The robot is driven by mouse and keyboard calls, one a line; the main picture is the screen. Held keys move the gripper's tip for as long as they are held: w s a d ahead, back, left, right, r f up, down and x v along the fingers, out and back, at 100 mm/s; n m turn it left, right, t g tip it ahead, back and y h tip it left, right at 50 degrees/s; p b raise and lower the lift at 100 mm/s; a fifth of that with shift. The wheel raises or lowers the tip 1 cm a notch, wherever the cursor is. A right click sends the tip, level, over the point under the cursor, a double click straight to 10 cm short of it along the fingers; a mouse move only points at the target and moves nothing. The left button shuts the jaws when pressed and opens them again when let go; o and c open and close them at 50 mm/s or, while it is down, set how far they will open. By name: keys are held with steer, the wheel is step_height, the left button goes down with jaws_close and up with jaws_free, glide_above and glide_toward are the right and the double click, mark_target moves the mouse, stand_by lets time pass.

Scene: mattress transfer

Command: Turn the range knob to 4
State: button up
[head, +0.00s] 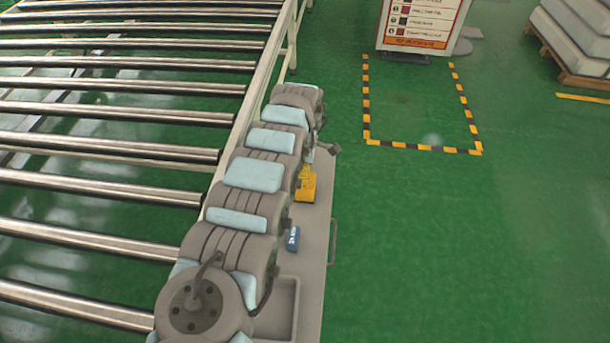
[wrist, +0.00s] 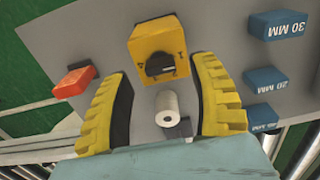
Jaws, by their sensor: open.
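The range knob (wrist: 160,64) is a dark round knob on the face of a yellow box (wrist: 146,36) in the wrist view. A bar runs across the knob; the small marks around it are too small to read, so I cannot tell its setting. The yellow box also shows in the head view (head: 306,186), beside my arm. My gripper (wrist: 159,70) is open, with one yellow ridged finger on the left of the knob and one on the right. Neither finger appears to touch the knob. The fingertips are hidden in the head view.
A white cylinder (wrist: 167,108) stands between the fingers, nearer the palm. A red block (wrist: 73,82) is at left. Blue blocks marked 30 MM (wrist: 286,25) and 20 MM (wrist: 267,79), and another blue block (wrist: 262,117), are at right. A roller conveyor (head: 110,145) runs alongside.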

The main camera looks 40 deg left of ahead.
steer(key=shift+f, duration=1.25)
jaws_close()
